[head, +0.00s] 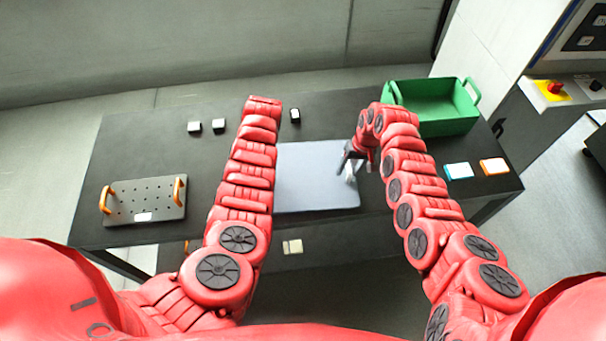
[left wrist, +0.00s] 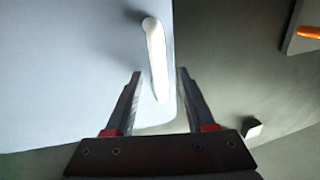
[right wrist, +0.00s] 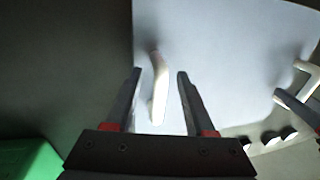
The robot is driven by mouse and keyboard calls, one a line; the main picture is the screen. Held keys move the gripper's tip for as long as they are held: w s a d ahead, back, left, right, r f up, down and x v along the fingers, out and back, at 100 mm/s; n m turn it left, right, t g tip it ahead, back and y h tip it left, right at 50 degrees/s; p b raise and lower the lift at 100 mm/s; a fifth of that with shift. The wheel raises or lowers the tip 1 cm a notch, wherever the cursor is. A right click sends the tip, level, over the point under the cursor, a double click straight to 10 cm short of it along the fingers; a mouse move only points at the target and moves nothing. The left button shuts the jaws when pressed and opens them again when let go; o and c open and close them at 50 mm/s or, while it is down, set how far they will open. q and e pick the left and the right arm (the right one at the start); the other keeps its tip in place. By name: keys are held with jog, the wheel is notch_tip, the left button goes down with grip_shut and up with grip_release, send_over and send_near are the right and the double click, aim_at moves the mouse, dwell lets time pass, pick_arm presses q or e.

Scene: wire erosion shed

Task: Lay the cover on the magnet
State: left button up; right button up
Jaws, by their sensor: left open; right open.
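The cover, a pale blue-grey plate (head: 312,190) with two white handles, lies flat on the dark table. The right handle (head: 350,174) shows in the head view; the left one is hidden there by my left arm. My right gripper (right wrist: 159,73) is open, its fingers on either side of the right handle (right wrist: 158,92). My left gripper (left wrist: 158,72) is open, its fingers on either side of the lower part of the left handle (left wrist: 155,55). Neither is shut on a handle. A dark plate with holes and orange handles (head: 150,205), possibly the magnet, lies at the left.
A green bin (head: 432,122) stands at the back right. Teal-edged (head: 459,171) and orange-edged (head: 494,167) white blocks lie at the right. Small dark-and-white blocks (head: 219,126) sit along the back. Bare table lies between the holed plate and my left arm.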

pick_arm(q)
grip_shut()
pick_arm(e)
grip_shut()
dwell(1.2)
